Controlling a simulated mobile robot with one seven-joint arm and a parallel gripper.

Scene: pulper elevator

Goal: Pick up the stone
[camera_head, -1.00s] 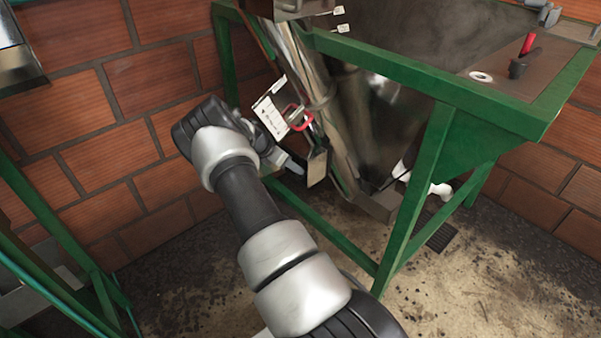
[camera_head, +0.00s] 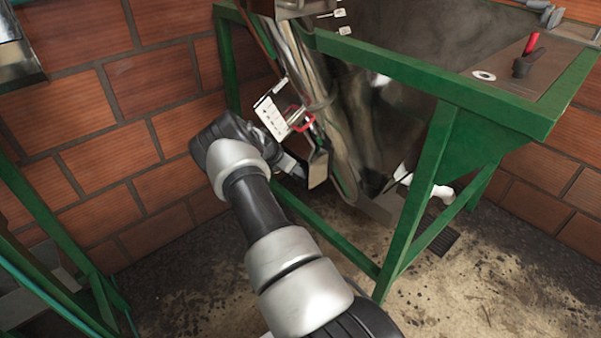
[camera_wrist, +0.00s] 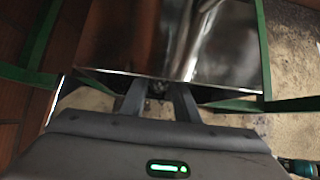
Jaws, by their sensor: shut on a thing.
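My gripper (camera_wrist: 157,92) shows in the wrist view, its two fingers pointing up the picture toward a large shiny metal surface (camera_wrist: 145,35). A small dark lump, apparently the stone (camera_wrist: 157,88), sits between the fingertips; it is dim and mostly hidden by the fingers and the metal edge. In the head view my gripper (camera_head: 293,166) is low beside the steel elevator tube, partly hidden behind my wrist. The stone cannot be made out in the head view.
A green steel frame (camera_head: 415,200) holds a metal hopper (camera_head: 372,110) at right. A white card (camera_head: 271,117) and a red padlock-like ring (camera_head: 301,119) hang on the steel tube (camera_head: 325,110). A brick wall (camera_head: 75,90) stands behind. The dirt floor (camera_head: 490,280) at front right is clear.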

